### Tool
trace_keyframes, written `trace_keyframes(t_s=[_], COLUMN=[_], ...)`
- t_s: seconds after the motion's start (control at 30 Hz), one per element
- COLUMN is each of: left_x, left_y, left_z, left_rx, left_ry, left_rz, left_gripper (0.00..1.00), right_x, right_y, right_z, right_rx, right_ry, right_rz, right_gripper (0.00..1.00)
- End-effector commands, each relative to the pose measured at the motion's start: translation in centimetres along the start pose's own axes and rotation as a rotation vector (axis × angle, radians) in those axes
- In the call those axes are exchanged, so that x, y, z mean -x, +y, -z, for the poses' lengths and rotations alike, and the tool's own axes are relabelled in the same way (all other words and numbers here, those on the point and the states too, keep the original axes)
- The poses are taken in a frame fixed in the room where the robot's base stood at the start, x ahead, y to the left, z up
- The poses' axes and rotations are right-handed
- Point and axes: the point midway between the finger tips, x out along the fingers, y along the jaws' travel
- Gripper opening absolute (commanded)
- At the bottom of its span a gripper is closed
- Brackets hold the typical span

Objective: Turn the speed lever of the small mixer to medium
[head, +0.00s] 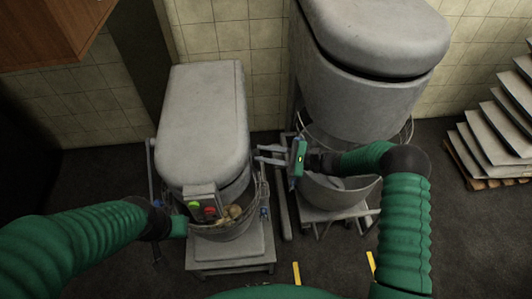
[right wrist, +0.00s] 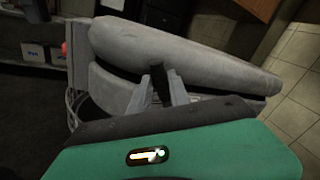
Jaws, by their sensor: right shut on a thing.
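The small mixer (head: 205,115) is the grey machine at the left of centre in the head view, with a bowl (head: 228,230) under its head and a green and a red button on its front. My right gripper (head: 262,155) reaches in from the right to the mixer's right side. In the right wrist view its fingers (right wrist: 160,90) are closed around a dark lever handle (right wrist: 159,78) in front of the mixer (right wrist: 170,45). The lever's setting cannot be read. My left gripper (head: 178,226) is beside the bowl's left side; its fingers are not clear.
A larger mixer (head: 370,70) stands close on the right, with its own bowl (head: 340,195) below. A stack of trays (head: 497,130) is at the far right. A wooden cabinet (head: 45,30) hangs at the upper left. Yellow floor marks (head: 297,272) lie in front.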

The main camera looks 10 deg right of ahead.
Motion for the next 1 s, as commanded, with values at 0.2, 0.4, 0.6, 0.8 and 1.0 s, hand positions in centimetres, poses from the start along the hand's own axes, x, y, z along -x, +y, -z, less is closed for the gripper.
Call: trace_keyframes(t_s=[0.2,0.4,0.6,0.8,1.0], left_x=[-0.4,-0.6,-0.6,-0.6,-0.6], left_y=[0.0,0.0,0.0,0.0,0.0], left_z=[-0.1,-0.1,-0.1,-0.1,-0.1], left_rx=[0.000,0.000,0.000,0.000,0.000], left_ry=[0.000,0.000,0.000,0.000,0.000], left_rz=[0.000,0.000,0.000,0.000,0.000], left_gripper=[0.36,0.36,0.36,0.36,0.36], right_x=[-0.8,-1.1,-1.2,-1.0,-0.7], right_y=[-1.8,-2.8,-2.8,-2.8,-2.7], right_z=[-0.5,-0.4,-0.5,-0.3,-0.1], right_rx=[-0.129,-0.225,-0.228,-0.229,-0.231], right_ry=[0.023,0.050,0.051,0.053,0.054], right_rz=[-0.023,-0.039,-0.039,-0.038,-0.039], right_gripper=[0.00,0.00,0.00,0.41,0.45])
